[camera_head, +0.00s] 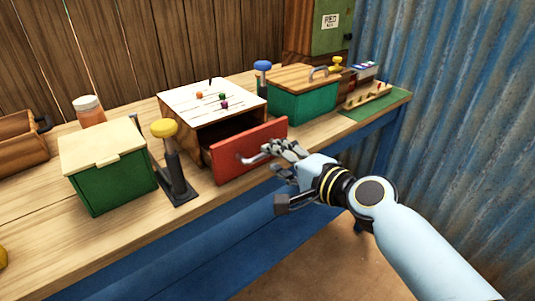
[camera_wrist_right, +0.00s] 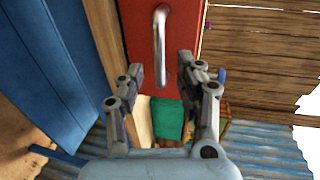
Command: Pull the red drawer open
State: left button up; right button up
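The red drawer (camera_head: 250,141) stands partly pulled out of a wooden cabinet with a white top (camera_head: 190,101); its dark inside shows behind the front. A grey metal handle (camera_head: 252,159) is on the drawer's front. My right gripper (camera_head: 276,150) is at the right end of this handle. In the right wrist view, the gripper (camera_wrist_right: 161,68) has its fingers apart. The handle (camera_wrist_right: 160,40) lies in line with the gap, its near end between the fingertips, with space on both sides. My left gripper is not in view.
A green box with a cream lid (camera_head: 105,165) and a yellow-knobbed lever (camera_head: 168,150) stand left of the drawer. A green box with a wooden lid (camera_head: 305,100) stands right of the cabinet. The floor in front of the bench (camera_head: 40,235) is clear.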

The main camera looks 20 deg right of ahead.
jog(key=x, duration=0.4)
grip_shut()
